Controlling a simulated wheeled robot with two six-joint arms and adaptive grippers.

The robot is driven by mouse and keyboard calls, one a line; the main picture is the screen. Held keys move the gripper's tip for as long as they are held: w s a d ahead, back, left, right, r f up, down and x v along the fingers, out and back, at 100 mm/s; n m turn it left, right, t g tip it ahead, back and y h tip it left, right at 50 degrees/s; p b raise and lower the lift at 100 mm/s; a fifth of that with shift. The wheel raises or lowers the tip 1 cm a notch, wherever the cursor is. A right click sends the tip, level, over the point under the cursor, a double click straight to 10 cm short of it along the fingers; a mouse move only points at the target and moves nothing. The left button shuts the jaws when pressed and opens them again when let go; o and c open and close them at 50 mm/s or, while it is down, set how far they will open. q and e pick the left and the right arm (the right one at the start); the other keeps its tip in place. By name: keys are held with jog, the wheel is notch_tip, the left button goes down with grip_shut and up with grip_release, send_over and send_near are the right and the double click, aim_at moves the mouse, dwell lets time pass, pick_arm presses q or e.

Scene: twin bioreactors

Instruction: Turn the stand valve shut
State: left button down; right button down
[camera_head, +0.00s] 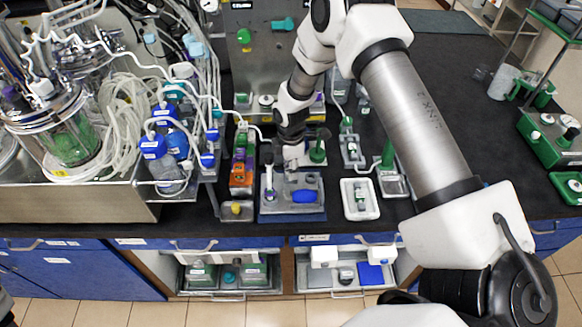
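My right arm comes in from the lower right, arches over the bench and points down. A green knob-like part (318,152) stands right beside the gripper. A blue oval piece (305,196) lies on the plate's front. Which part is the stand valve is not clear; the gripper hides some of the stand. My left gripper is not in view.
A glass vessel (68,140) with coiled tubing and blue-capped bottles (165,145) crowd the left. An orange-and-purple rack (242,170) stands left of the plate, a white tray (360,199) right of it. A steel panel with a teal handle (283,23) is behind.

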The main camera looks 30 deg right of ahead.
jog(key=shift+s+f, duration=0.15)
jog(key=shift+f, duration=0.05)
jog(key=m, duration=0.3)
jog(key=shift+m, duration=0.4)
jog(key=m, duration=0.4)
jog(key=shift+m, duration=0.3)
jog(key=m+p, duration=0.1)
jog(key=m, duration=0.3)
jog(key=shift+m+p, duration=0.5)
jog(key=shift+m, duration=2.3)
jog(key=shift+f, duration=0.1)
